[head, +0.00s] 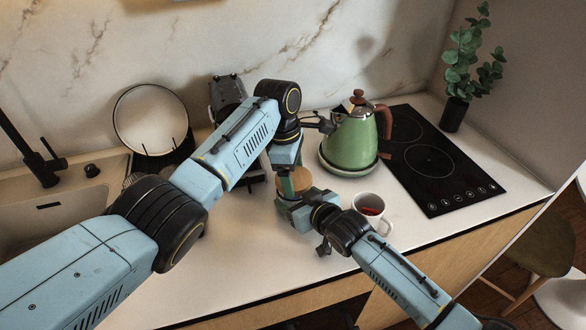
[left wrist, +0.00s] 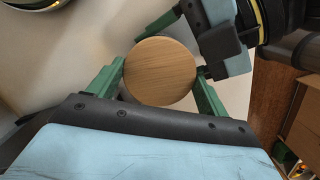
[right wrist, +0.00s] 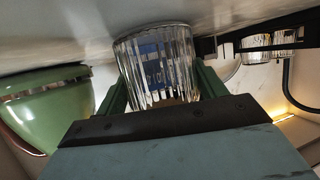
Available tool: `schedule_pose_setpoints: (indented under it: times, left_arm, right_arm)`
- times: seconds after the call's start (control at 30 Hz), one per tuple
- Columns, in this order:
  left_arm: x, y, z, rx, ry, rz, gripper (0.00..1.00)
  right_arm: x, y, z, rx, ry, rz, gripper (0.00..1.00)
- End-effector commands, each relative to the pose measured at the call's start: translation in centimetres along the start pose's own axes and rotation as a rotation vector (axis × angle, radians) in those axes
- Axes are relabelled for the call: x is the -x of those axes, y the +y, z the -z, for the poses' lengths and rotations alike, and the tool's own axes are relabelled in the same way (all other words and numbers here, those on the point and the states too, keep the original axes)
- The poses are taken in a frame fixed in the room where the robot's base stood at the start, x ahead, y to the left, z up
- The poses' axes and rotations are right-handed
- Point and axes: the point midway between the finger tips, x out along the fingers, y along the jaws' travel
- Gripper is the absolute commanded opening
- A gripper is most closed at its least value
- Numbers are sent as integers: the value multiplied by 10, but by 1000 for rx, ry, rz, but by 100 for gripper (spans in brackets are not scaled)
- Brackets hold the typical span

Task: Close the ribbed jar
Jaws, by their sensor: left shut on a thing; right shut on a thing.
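The round wooden lid (left wrist: 160,72) lies between the green fingers of my left gripper (left wrist: 158,85), which is shut on it; it also shows in the head view (head: 300,178). The ribbed jar (right wrist: 158,68) is clear glass with blue marking and stands on the counter. My right gripper (right wrist: 162,85) is shut on it from the side. In the head view the jar is mostly hidden behind my grippers. The lid is over the jar's mouth; I cannot tell whether it is seated.
A white mug (head: 369,212) with red contents stands close right of my right gripper. A green kettle (head: 352,142) stands behind it, left of the black hob (head: 428,160). A plant (head: 456,100) is at the back right. A sink (head: 60,205) is at left.

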Motion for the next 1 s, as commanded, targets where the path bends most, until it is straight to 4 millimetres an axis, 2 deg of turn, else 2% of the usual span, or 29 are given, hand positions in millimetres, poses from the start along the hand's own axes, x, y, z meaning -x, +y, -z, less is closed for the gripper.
schedule_pose_setpoints:
  times: [0.1,1.0]
  left_arm:
    - [-6,0,1,1,0,1,56]
    - [-14,0,2,2,-1,0,56]
  right_arm:
    - [0,0,0,0,-1,0,29]
    - [0,0,0,0,-1,0,29]
